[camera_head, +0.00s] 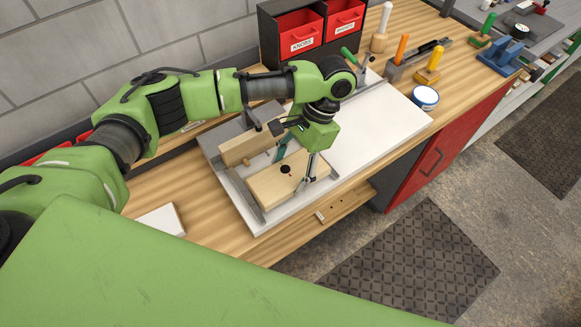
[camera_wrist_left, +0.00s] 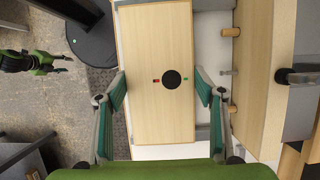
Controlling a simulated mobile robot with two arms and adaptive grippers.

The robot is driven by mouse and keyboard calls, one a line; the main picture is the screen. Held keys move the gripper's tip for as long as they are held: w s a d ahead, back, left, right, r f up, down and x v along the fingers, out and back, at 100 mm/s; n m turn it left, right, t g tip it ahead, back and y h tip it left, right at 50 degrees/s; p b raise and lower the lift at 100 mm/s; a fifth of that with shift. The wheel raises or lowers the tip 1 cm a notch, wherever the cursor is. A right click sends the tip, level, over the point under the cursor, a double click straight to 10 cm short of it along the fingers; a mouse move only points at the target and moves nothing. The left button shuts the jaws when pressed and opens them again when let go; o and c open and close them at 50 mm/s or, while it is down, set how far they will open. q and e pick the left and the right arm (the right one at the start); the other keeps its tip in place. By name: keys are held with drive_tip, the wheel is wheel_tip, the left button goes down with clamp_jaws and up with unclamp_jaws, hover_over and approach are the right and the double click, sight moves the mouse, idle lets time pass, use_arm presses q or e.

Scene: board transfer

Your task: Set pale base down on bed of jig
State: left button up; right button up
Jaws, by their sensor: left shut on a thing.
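The pale base, a light wooden board with a dark round spot (camera_head: 290,183), is between the fingers of my left gripper (camera_head: 297,160), which is shut on it. In the left wrist view the base (camera_wrist_left: 150,45) shows from above, with a finger of my left gripper (camera_wrist_left: 162,85) against each long side. The jig has a white bed (camera_head: 258,222) under and around the base, and a wooden fence (camera_head: 238,151) behind it. Whether the base touches the bed cannot be told. A small green-and-black gripper, apparently my right one (camera_wrist_left: 48,63), shows at the left wrist view's edge.
Red bins (camera_head: 298,38) stand behind. Handled tools (camera_head: 428,68) and a round tin (camera_head: 425,97) are at the right. A white block (camera_head: 160,219) lies at the left. The bench's front edge is close to the jig.

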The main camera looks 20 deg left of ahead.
sight(289, 173)
use_arm(q)
drive_tip(key=shift+f, duration=0.2)
drive_tip(key=o, duration=1.4)
drive_tip(key=shift+f, duration=0.15)
drive_tip(key=shift+c, duration=0.2)
drive_tip(key=shift+r, duration=0.25)
drive_tip(key=b+v, duration=0.1)
drive_tip(key=v, duration=0.3)
drive_tip(key=shift+r+b, duration=0.25)
drive_tip(key=shift+b, duration=0.15)
drive_tip(key=v, duration=0.8)
